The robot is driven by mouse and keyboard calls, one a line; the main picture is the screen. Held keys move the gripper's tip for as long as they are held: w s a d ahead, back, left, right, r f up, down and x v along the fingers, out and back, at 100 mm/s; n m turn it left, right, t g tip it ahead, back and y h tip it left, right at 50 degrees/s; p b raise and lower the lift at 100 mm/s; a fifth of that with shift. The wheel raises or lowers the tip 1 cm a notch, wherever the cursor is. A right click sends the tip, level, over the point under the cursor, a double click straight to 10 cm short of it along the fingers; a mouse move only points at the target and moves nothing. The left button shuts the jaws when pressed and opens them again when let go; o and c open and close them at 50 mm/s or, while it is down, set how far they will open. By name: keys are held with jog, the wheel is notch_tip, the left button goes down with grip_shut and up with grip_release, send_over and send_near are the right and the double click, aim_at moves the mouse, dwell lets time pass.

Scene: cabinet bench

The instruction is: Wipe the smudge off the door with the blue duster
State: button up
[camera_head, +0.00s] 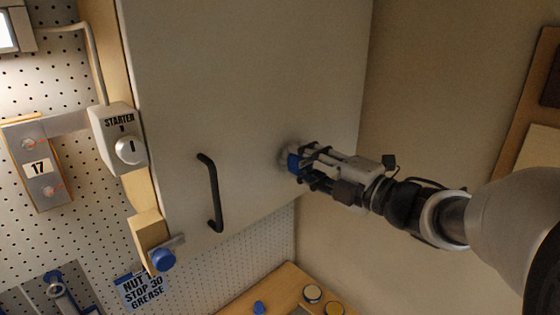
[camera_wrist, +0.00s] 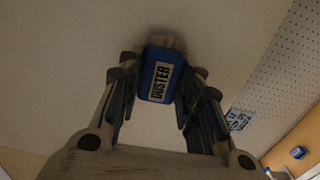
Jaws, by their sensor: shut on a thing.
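The blue duster (camera_wrist: 160,75), with a white label reading DUSTER, is between the fingers of my gripper (camera_wrist: 160,88). In the head view my gripper (camera_head: 308,163) reaches in from the right and is shut on the duster (camera_head: 294,162). The duster's pale pad (camera_wrist: 166,41) is at the surface of the grey-white door (camera_head: 240,70); whether it presses on it I cannot tell exactly. A faint dark smudge (camera_head: 288,140) shows on the door around the duster. Part of it is hidden behind the duster and gripper.
A black handle (camera_head: 212,192) stands out from the door left of my gripper. A starter box (camera_head: 119,138) and a plate marked 17 (camera_head: 36,163) are further left. A wooden bench (camera_head: 285,287) with small round lids lies below. The door above my gripper is clear.

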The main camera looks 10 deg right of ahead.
jog(key=shift+w+a, duration=0.15)
jog(key=shift+w, duration=0.1)
jog(key=shift+w+d+b, duration=0.15)
jog(key=shift+w+d, duration=0.4)
jog(key=shift+d, duration=0.3)
jog(key=shift+w+d+b, duration=0.15)
jog(key=shift+w+d, duration=0.4)
jog(key=shift+d, duration=0.25)
jog(key=shift+a, duration=0.15)
jog(key=shift+s+a+b, duration=0.55)
jog(key=shift+a, duration=0.25)
jog(key=shift+s+a+b, duration=0.55)
jog(key=shift+a, duration=0.2)
jog(key=shift+b+v, duration=0.5)
jog(key=shift+v, duration=2.35)
jog(key=shift+d, duration=0.1)
